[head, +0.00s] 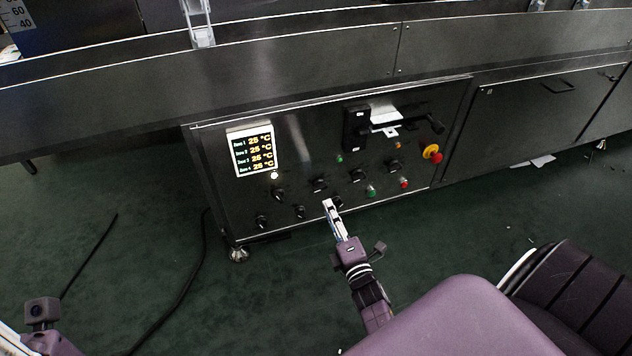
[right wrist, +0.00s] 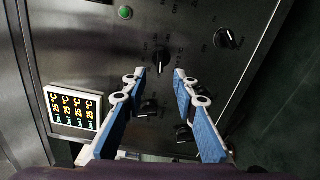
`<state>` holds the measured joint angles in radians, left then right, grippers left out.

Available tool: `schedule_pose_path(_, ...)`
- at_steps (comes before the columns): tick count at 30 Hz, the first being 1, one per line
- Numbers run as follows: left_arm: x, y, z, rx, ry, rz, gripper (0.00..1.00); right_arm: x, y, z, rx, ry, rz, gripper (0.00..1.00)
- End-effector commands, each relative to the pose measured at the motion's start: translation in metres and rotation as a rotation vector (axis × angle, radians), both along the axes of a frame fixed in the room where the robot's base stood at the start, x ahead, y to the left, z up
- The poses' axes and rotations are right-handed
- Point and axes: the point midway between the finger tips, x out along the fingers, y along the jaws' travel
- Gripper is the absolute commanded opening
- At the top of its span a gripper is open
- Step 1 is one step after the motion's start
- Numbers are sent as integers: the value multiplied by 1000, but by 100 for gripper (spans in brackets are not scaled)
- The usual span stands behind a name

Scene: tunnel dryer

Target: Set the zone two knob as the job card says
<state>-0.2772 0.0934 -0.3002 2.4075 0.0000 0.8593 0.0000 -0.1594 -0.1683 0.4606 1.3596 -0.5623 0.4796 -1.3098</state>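The dark control panel (head: 215,165) carries several black knobs in rows. Their labels are too small to read, so I cannot tell which is the zone two knob. My right gripper (head: 328,204) is in front of the lower knobs. In the right wrist view the right gripper (right wrist: 160,73) is open and empty, with blue-padded fingers apart. One black knob (right wrist: 162,61) with a pale pointer shows just beyond the gap between the fingertips. Touch is not visible. A lit display (head: 253,150) shows 25 °C for each zone. My left gripper is out of view.
A green button (head: 370,190), a red button (head: 404,183) and a red-and-yellow emergency stop (head: 432,153) sit on the panel's right part. A black handle (head: 438,122) sticks out above. White paper (head: 385,114) shows there, unreadable. Green floor in front is mostly clear, with a cable (head: 190,280).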

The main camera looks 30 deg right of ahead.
Motion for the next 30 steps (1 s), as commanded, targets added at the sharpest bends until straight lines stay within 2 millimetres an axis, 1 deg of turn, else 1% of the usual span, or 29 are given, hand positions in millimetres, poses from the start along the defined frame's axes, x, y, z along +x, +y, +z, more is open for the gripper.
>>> schedule_pose_path(1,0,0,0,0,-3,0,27,2,-1,-4,-5,7,-3,27)
schedule_pose_path(4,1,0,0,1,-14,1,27,12,-4,-5,-7,8,-3,27)
schedule_pose_path(12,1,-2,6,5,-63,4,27,55,-14,-5,-6,5,-3,27)
schedule_pose_path(16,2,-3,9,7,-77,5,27,68,-18,-4,-5,6,-2,27)
schedule_pose_path(20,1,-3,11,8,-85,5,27,74,-19,-3,-5,6,-2,27)
schedule_pose_path(27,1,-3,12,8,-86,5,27,74,-19,-3,-4,6,-2,27)
schedule_pose_path(30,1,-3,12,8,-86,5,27,74,-19,-3,-4,6,-2,16)
